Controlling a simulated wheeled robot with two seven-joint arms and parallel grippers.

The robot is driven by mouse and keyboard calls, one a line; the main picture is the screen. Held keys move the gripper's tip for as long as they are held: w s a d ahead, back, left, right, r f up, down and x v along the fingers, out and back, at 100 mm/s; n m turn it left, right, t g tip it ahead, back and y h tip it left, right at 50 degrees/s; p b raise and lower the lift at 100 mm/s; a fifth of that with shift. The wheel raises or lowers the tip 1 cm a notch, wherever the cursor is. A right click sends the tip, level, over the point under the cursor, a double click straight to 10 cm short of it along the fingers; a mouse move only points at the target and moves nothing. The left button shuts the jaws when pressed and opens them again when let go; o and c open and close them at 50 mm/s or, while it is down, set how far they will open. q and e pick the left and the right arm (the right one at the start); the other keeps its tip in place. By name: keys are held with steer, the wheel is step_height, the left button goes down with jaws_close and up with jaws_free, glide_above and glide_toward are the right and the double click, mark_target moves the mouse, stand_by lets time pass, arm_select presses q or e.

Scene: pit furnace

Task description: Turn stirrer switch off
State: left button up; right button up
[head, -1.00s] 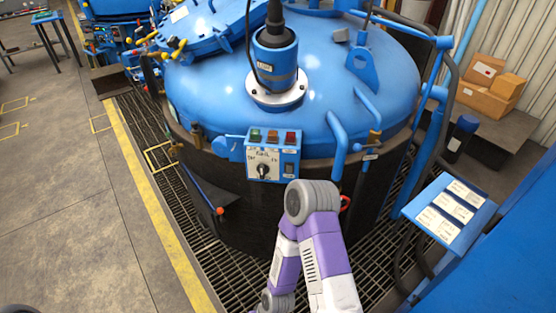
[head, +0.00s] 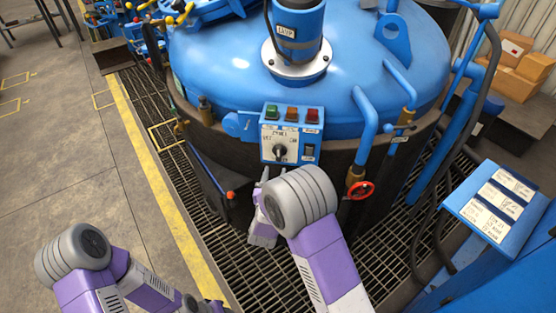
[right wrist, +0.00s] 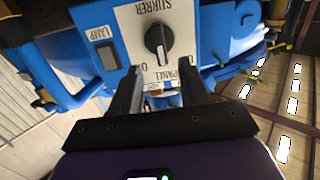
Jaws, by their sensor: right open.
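The stirrer switch (head: 280,152) is a black rotary knob on a grey-white panel (head: 268,131) on the furnace's side. In the right wrist view, which is upside down, the knob (right wrist: 158,40) lies just beyond my fingertips under the word STIRRER. A white line on it points down in that picture, roughly toward the PANEL label. My right gripper (right wrist: 161,72) is open and empty, its fingers apart below the knob, with no clear contact. In the head view the right gripper (head: 265,178) is partly hidden behind my arm. My left arm shows at bottom left; its gripper does not show clearly.
Green, orange and red buttons (head: 291,113) top the panel; a LAMP rocker (head: 310,151) sits beside the knob. A blue pipe (head: 366,125) and a red valve wheel (head: 360,190) stand to the right. A blue-handled lever (head: 207,172) is left. Grating floor lies below.

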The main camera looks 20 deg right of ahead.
mark_target(278, 152)
steer(key=shift+h, duration=0.3)
steer(key=x, duration=0.2)
steer(key=r+x, duration=0.1)
steer(key=x, duration=0.2)
steer(key=b+x, duration=0.1)
steer(key=x, duration=0.1)
steer(key=shift+w+r, duration=0.3)
steer(key=shift+w, duration=0.05)
jaws_close()
